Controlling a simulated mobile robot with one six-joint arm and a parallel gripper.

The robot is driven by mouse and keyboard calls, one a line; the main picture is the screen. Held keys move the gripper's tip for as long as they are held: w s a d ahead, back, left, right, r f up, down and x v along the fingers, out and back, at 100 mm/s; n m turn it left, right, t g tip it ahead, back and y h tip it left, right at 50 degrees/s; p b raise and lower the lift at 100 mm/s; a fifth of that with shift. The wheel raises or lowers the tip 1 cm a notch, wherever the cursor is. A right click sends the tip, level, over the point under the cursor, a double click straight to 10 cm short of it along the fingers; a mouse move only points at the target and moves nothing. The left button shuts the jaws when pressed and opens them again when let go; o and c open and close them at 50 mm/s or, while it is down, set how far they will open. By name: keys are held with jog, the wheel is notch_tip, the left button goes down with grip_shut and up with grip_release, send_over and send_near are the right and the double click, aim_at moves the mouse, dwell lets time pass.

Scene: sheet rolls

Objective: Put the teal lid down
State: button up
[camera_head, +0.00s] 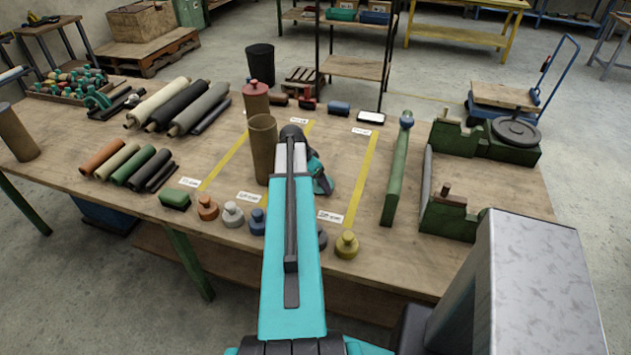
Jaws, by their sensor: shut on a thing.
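My gripper (322,184) shows only in part beyond my teal arm, low over the middle of the workbench (365,262). It is shut on the teal lid, but the lid is small here and hard to tell from my own teal wrist. A brown tube (263,152) with an open top stands upright just left of my gripper, apart from it as far as I can tell. Behind it stands another tube with a red lid (256,89) on top.
Loose lids line the front edge: green (175,200), orange (207,208), pale grey (233,214), blue (257,222) and yellow (346,245). Yellow strips (362,180) mark the bench. Rolls (180,105) lie left; a green bar (396,175) and fixtures stand right.

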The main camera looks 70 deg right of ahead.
jog(key=shift+f, duration=0.2)
jog(key=o, duration=1)
jog(key=shift+o, duration=0.2)
jog(key=shift+r, duration=0.1)
jog(key=shift+r, duration=0.15)
jog(key=b+v, duration=0.2)
jog(key=v, duration=1)
jog(key=shift+b, duration=0.35)
jog(key=shift+d+r, duration=0.1)
